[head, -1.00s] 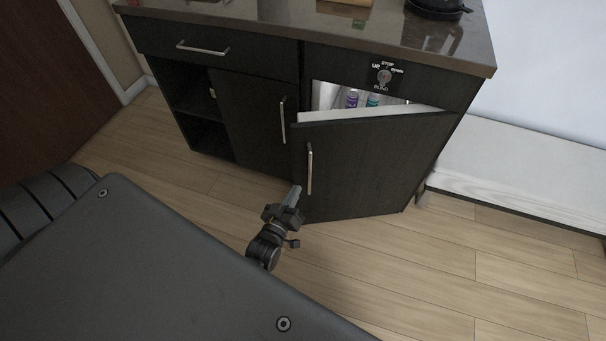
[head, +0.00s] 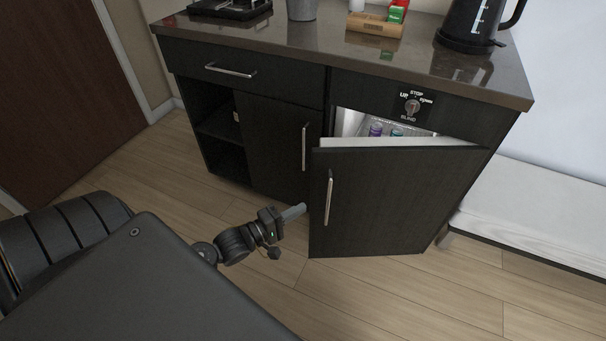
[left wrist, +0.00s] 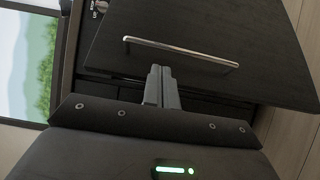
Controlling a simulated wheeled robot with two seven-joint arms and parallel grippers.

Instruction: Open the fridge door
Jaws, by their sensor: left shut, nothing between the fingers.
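The dark wood fridge door (head: 400,200) stands partly open at the right of the cabinet, hinged on its right side. Its silver bar handle (head: 329,197) is upright near the door's left edge. In the left wrist view the handle (left wrist: 180,53) lies across the door (left wrist: 200,25). My left gripper (head: 301,208) is shut and empty, left of the door's lower left edge and apart from the handle. Its fingers (left wrist: 161,80) also show in the left wrist view. Bottles (head: 385,131) show inside the fridge above the door. My right gripper is not in view.
The dark countertop (head: 300,50) holds a kettle (head: 475,22), a wooden box (head: 374,25) and a cup. A cabinet door (head: 275,145) with a handle is left of the fridge. A white ledge (head: 545,205) is at the right. The wood floor in front is free.

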